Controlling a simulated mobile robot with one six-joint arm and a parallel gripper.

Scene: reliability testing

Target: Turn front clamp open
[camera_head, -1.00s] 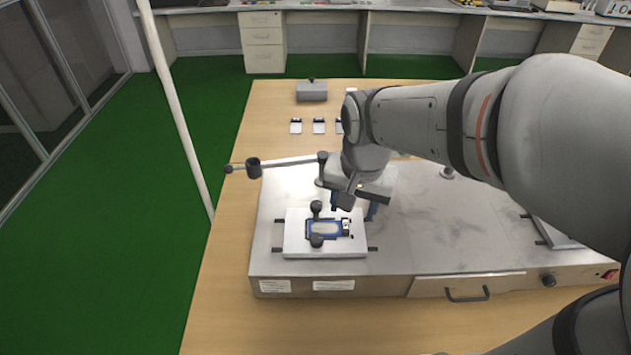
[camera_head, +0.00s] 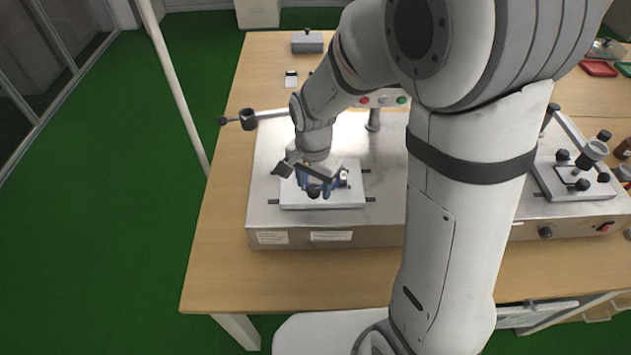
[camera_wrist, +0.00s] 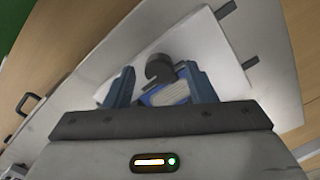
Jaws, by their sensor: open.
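The front clamp's black knob (camera_head: 314,191) shows at the front of the white fixture plate (camera_head: 293,198) on the metal test bench. In the wrist view a black clamp knob (camera_wrist: 158,67) stands between my two blue fingers, with a gap on each side. My gripper (camera_head: 318,184) is open and points down over the plate; it also shows in the wrist view (camera_wrist: 157,70). A blue-edged device (camera_wrist: 168,92) lies on the plate between the fingers, partly hidden by my gripper. The rear clamp is hidden behind my wrist in the head view.
A swing arm with a black weight (camera_head: 248,119) reaches out at the left of the bench. A second fixture (camera_head: 575,182) with black knobs stands at the right. The wooden table (camera_head: 235,285) is clear in front of the bench.

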